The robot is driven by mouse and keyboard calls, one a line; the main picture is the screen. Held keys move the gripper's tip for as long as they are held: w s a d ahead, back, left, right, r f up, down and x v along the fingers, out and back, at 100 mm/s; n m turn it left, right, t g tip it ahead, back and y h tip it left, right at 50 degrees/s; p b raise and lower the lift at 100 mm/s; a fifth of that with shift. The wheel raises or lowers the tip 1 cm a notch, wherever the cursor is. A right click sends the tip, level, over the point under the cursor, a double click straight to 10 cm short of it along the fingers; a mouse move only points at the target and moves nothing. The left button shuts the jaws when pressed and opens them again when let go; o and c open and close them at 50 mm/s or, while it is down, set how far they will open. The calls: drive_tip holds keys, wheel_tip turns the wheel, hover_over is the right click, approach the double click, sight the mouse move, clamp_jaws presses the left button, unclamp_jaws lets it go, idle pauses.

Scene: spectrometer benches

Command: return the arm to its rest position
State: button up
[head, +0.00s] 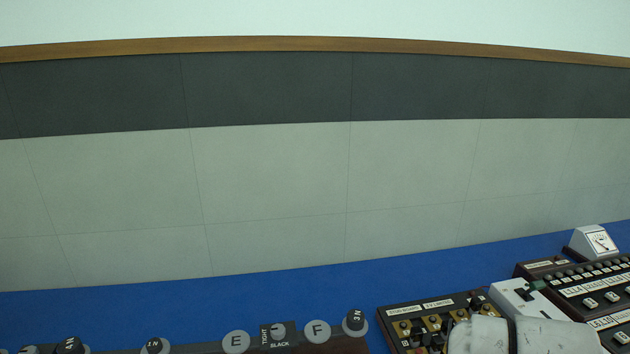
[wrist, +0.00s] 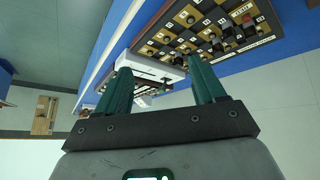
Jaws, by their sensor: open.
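My gripper (wrist: 161,68) shows in the wrist view with its two dark green fingers wide apart. Nothing is gripped between them. The fingers point toward a dark panel with gold squares and black knobs (wrist: 210,32) and a white unit (wrist: 150,66) beside it. The white unit shows partly behind the left finger; I cannot tell how far off it is. In the head view a scuffed white part of my arm (head: 545,338) shows at the bottom right, in front of the bench equipment. The fingers are not clearly visible there.
The knobbed panel (head: 405,312), white unit (head: 520,298), a dark switch panel (head: 600,285) and a white meter (head: 594,242) crowd the right of the blue bench (head: 200,300). Round knobs (head: 236,342) line the front. The blue surface behind them is bare, before a panelled wall (head: 270,180).

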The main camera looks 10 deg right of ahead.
drive_tip(key=s+a+f+n+g+y, duration=0.1)
drive_tip(key=s+f+n+y, duration=0.1)
drive_tip(key=s+f+n, duration=0.65)
drive_tip(key=s+a+f+g+y, duration=0.1)
drive_tip(key=s+a+f, duration=0.3)
drive_tip(key=s+f, duration=0.1)
drive_tip(key=s+a+f+y, duration=0.2)
drive_tip(key=s+f, duration=0.3)
drive_tip(key=f, duration=0.3)
drive_tip(key=shift+a+m+g, duration=0.35)
drive_tip(key=shift+a+g, duration=0.05)
drive_tip(key=shift+a, duration=0.45)
